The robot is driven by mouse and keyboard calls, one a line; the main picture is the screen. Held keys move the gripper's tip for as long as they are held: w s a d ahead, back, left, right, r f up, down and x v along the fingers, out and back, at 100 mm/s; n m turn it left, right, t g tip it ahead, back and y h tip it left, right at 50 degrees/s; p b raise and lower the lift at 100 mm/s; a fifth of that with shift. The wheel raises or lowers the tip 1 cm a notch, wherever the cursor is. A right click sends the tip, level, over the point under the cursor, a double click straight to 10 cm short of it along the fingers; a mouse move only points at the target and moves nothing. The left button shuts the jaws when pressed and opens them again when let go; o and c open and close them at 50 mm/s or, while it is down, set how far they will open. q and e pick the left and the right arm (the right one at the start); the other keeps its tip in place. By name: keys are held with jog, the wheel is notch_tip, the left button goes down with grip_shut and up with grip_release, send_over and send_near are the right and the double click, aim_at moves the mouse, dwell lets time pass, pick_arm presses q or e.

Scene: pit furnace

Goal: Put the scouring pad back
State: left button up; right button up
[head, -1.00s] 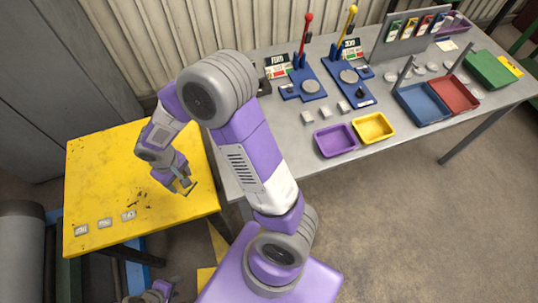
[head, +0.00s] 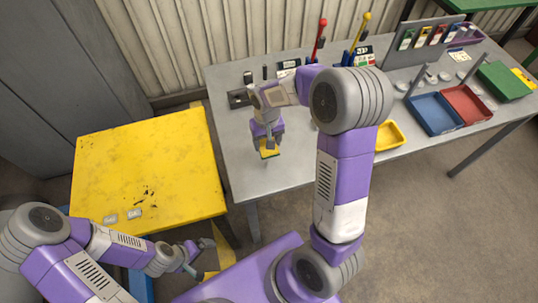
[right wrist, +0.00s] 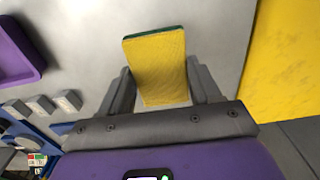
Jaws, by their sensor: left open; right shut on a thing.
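The scouring pad (head: 268,150) is a yellow block with a green layer. It is held in my right gripper (head: 267,143), over the left part of the grey table (head: 290,172). In the right wrist view the pad (right wrist: 157,68) stands out between the two fingers, its green edge at the far end. I cannot tell whether it touches the table. My left gripper (head: 198,256) is open and empty, low beside the front right corner of the yellow table (head: 150,165). My right arm hides part of the grey table.
The yellow tray (head: 389,135), blue tray (head: 434,114) and red tray (head: 467,103) stand farther right. A purple tray (right wrist: 15,52) and small grey blocks (right wrist: 40,105) show in the right wrist view. The grey table's front left is clear.

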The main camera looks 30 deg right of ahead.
aim_at(267, 152)
notch_tip(267, 152, down, 7)
jog(key=shift+b, duration=0.5)
jog(key=shift+f, duration=0.15)
jog(key=o, duration=0.9)
jog(key=shift+o, duration=0.2)
